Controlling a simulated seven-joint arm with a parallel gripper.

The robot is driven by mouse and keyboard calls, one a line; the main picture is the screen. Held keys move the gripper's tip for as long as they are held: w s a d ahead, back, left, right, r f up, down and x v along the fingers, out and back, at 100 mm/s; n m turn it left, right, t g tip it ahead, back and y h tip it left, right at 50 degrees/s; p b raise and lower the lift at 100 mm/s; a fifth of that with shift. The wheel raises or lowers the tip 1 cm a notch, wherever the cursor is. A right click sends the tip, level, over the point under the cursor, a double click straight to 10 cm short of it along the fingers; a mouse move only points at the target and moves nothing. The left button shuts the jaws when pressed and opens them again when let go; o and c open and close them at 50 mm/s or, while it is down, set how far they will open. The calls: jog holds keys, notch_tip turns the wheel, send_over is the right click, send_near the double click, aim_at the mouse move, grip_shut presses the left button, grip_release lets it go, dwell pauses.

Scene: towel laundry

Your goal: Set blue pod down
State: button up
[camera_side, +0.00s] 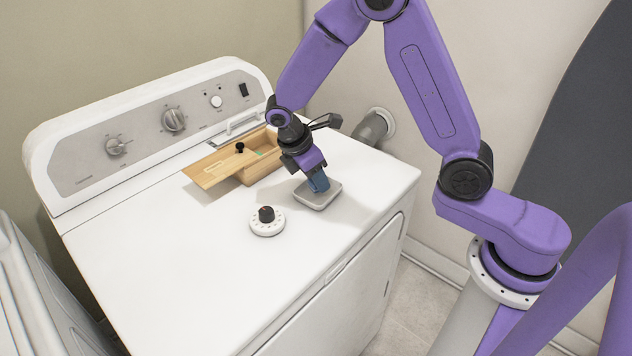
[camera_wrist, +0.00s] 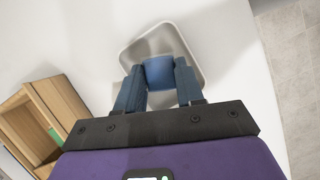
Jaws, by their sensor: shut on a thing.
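The blue pod (camera_wrist: 158,72) is between the two fingertips of my gripper (camera_wrist: 160,85) in the wrist view. My gripper is shut on it. In the side view my gripper (camera_side: 318,182) points down over a small grey tray (camera_side: 322,203), and its fingers hide most of the pod. The tray's raised rim also shows behind the pod in the wrist view (camera_wrist: 191,50). The pod is over the tray's inside; I cannot tell whether it touches the tray's floor.
The tray stands on a white machine top (camera_side: 190,250). A wooden box (camera_side: 262,165) with its lid (camera_side: 212,170) slid partly off stands behind and left. A white dial with a black knob (camera_side: 267,222) sits left of the tray. The machine's front left top is clear.

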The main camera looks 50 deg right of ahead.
jog(key=shift+f, duration=0.9)
jog(key=o, duration=0.7)
jog(key=shift+f, duration=0.15)
jog(key=shift+o, duration=0.2)
jog(key=v, duration=1.2)
jog(key=shift+r, duration=0.25)
jog(key=s+d+m+t+y, duration=0.1)
jog(key=s+d+m+y, duration=0.1)
jog(key=s, duration=2.5)
jog(key=d+y, duration=0.1)
jog(key=y, duration=0.1)
jog(key=shift+s+d+r+t+y, duration=0.2)
jog(key=shift+s+r+t+y, duration=0.1)
jog(key=shift+r+y, duration=0.1)
